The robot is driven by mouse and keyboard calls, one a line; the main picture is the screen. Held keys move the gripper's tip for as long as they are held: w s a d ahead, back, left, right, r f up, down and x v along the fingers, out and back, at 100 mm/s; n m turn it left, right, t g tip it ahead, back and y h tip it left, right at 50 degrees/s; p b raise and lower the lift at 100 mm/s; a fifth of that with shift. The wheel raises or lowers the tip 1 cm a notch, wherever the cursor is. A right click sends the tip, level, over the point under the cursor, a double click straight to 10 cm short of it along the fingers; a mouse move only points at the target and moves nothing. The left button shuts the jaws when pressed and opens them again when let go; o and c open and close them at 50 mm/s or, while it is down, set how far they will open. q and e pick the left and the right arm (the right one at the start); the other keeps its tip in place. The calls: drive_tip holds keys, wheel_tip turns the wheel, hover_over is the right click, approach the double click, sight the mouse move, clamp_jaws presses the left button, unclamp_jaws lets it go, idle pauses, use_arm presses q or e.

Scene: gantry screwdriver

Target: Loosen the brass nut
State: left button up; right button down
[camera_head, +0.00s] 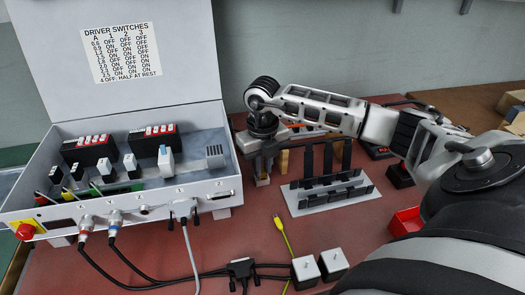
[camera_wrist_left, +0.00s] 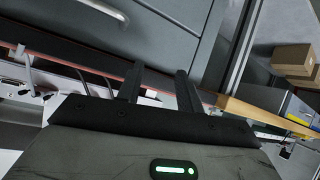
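I cannot make out the brass nut in either view. In the head view my right arm reaches in from the right, and its wrist bends down over the far middle of the red table. My right gripper (camera_head: 262,150) points down beside a dark gantry-like frame (camera_head: 308,158) with tan uprights. Its fingertips are too small and covered to tell whether they are open or what they touch. My left gripper (camera_wrist_left: 158,72) shows only in the left wrist view. Its two black fingers stand apart with nothing between them, away from the work area.
An open grey control box (camera_head: 115,208) with a switch chart stands on the left, cables running from its front. A grey plate (camera_head: 330,200) with black holders lies mid-table. Two white-topped cubes (camera_head: 304,268) sit in front. A red tray (camera_head: 405,220) lies right.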

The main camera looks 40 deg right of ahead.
drive_tip(key=n+b, duration=0.1)
drive_tip(key=n, duration=0.1)
drive_tip(key=shift+f+n, duration=0.1)
drive_tip(key=shift+n, duration=0.2)
drive_tip(key=n+b, duration=0.1)
drive_tip(key=n, duration=0.6)
drive_tip(key=shift+n, duration=0.3)
drive_tip(key=n+b, duration=0.1)
drive_tip(key=n, duration=0.3)
drive_tip(key=shift+n+b, duration=0.3)
drive_tip(key=shift+b, duration=0.05)
drive_tip(key=n, duration=0.5)
drive_tip(key=shift+b, duration=0.4)
drive_tip(key=n, duration=0.3)
drive_tip(key=shift+b, duration=0.4)
drive_tip(key=n, duration=0.4)
drive_tip(key=shift+b, duration=0.3)
drive_tip(key=n, duration=0.2)
drive_tip(key=shift+n, duration=0.4)
drive_tip(key=c, duration=1.6)
unclamp_jaws()
